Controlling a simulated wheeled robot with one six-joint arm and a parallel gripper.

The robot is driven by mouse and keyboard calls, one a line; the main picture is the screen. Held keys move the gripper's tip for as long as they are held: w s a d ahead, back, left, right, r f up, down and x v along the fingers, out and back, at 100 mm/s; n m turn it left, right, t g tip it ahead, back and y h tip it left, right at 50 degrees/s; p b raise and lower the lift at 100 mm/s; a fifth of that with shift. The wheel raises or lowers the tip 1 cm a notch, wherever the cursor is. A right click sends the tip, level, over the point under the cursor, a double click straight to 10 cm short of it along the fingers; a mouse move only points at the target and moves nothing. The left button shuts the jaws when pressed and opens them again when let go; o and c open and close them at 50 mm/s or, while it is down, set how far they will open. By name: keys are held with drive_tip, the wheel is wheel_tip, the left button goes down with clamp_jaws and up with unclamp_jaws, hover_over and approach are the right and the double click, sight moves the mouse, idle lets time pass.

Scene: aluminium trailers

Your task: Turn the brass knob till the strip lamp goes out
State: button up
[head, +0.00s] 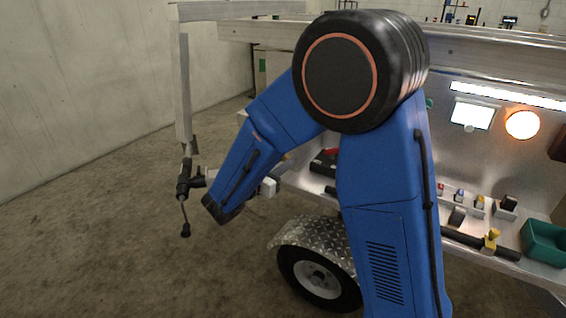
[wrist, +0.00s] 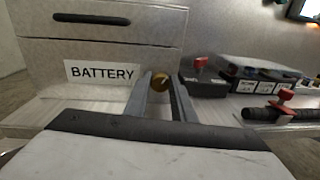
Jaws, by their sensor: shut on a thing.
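The brass knob (wrist: 161,82) is a small round knob in the wrist view, close to a metal box with a BATTERY label. My gripper (wrist: 161,90) has its two fingers on either side of the knob and is shut on it. The knob's lower part is hidden between the fingers. In the head view the strip lamp (head: 510,95) is a long bright white bar under the trailer's upper edge, and it is lit. My own arm hides the knob in the head view.
The BATTERY box (wrist: 100,38) stands at the left in the wrist view. A red-handled valve (wrist: 285,98) on a black pipe is at the right. A round orange lamp (head: 522,125) glows below the strip lamp. A green bin (head: 543,243) sits at far right. Open concrete floor lies left.

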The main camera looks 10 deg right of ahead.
drive_tip(key=shift+m, duration=1.7)
drive_tip(key=o, duration=1.1)
drive_tip(key=shift+c, duration=0.2)
drive_tip(key=shift+s, duration=0.1)
drive_tip(key=v, duration=1.7)
drive_tip(key=shift+s+a+r, duration=0.1)
